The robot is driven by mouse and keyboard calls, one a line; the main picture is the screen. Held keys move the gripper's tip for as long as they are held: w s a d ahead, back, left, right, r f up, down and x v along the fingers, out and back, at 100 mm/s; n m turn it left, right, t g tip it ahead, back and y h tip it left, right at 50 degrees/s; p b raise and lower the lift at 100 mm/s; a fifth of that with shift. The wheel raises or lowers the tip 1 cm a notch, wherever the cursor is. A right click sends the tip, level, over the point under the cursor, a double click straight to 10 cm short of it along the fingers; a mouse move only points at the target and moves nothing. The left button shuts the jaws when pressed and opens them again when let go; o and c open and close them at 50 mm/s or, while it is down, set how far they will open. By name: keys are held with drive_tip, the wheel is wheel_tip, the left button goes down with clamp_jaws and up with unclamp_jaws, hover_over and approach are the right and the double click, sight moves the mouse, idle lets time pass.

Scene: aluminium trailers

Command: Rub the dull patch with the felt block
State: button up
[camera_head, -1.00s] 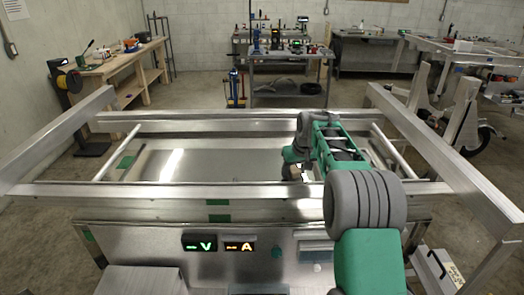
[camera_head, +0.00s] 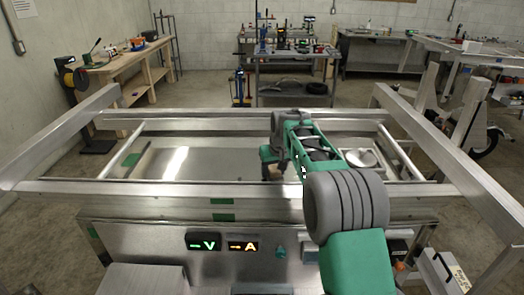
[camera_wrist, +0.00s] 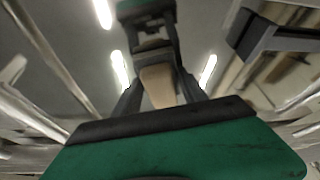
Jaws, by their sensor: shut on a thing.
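My gripper (camera_head: 272,172) is low over the shiny metal sheet (camera_head: 215,165) inside the aluminium frame, right of the sheet's middle. In the wrist view my gripper (camera_wrist: 158,98) is shut on a tan block, the felt block (camera_wrist: 157,86), which sits between its two dark fingers. The block also shows as a small tan spot in the head view (camera_head: 275,172). The sheet mirrors my gripper and bright lamps in the wrist view. I cannot tell whether the block touches the sheet. I cannot make out the dull patch in either view.
A round pale metal thing (camera_head: 362,158) lies right of my arm, inside the frame. Frame rails (camera_head: 455,160) surround the sheet. A front panel with lit displays (camera_head: 228,243) stands nearer me. A wooden bench (camera_head: 125,70) and metal tables are at the back. The sheet's left half is clear.

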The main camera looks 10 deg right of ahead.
drive_tip(key=shift+w+a, duration=0.15)
drive_tip(key=shift+a, duration=0.65)
drive_tip(key=shift+w+a, duration=0.1)
drive_tip(key=shift+a, duration=0.65)
wheel_tip(320, 180, up, 8)
drive_tip(key=p, duration=0.4)
drive_tip(key=shift+p, duration=0.3)
